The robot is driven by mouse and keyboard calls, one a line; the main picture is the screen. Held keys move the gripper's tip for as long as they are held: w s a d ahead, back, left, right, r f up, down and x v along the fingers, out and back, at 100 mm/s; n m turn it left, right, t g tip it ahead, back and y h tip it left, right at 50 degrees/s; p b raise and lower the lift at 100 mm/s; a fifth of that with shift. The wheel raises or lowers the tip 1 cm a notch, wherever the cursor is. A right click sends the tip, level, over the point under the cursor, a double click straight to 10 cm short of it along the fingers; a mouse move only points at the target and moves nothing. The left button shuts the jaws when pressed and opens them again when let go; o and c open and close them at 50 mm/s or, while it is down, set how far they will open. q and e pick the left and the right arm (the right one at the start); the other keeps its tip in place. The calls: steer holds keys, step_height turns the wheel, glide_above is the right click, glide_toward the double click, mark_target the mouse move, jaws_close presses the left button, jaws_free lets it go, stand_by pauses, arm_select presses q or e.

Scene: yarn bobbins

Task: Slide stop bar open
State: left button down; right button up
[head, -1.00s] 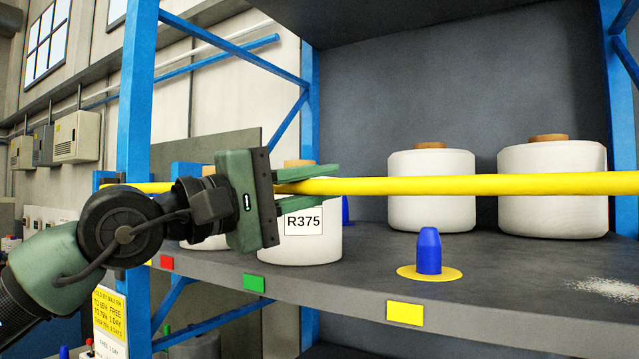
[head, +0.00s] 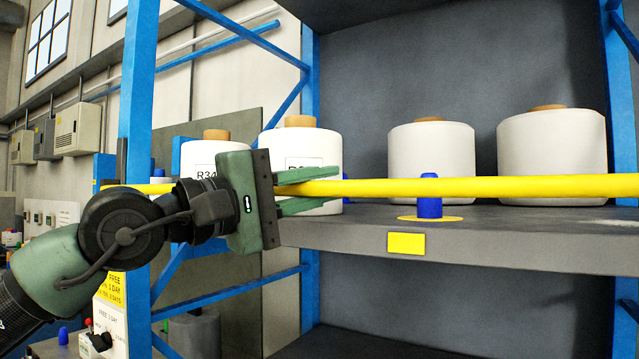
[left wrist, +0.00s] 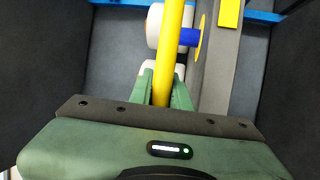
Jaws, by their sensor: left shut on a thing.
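The yellow stop bar (head: 480,187) runs level across the front of the shelf, from the left post out past the right of the head view. My left gripper (head: 322,189) is shut on the bar near the left end of the shelf. The bar (left wrist: 172,50) also shows in the left wrist view, running between the two green fingers (left wrist: 162,88). Part of the bar is hidden behind my gripper and wrist. My right gripper is not in view.
Behind the bar, white yarn bobbins (head: 432,150) stand on the grey shelf (head: 500,237). A blue peg (head: 429,207) stands on a yellow disc near the shelf edge. A blue post (head: 141,90) rises behind my left arm. A yellow tag (head: 406,243) marks the shelf edge.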

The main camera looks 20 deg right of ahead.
mark_target(296, 193)
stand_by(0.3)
arm_select(q)
steer(key=c, duration=1.3)
jaws_free()
steer(key=shift+a+f, duration=0.1)
steer(key=shift+s+a+f, duration=0.1)
steer(key=shift+a+f, duration=0.05)
steer(key=shift+a, duration=0.15)
steer(key=b+v, duration=0.3)
steer(key=v, duration=0.3)
steer(key=shift+a, duration=0.25)
steer(key=shift+s+a, duration=0.2)
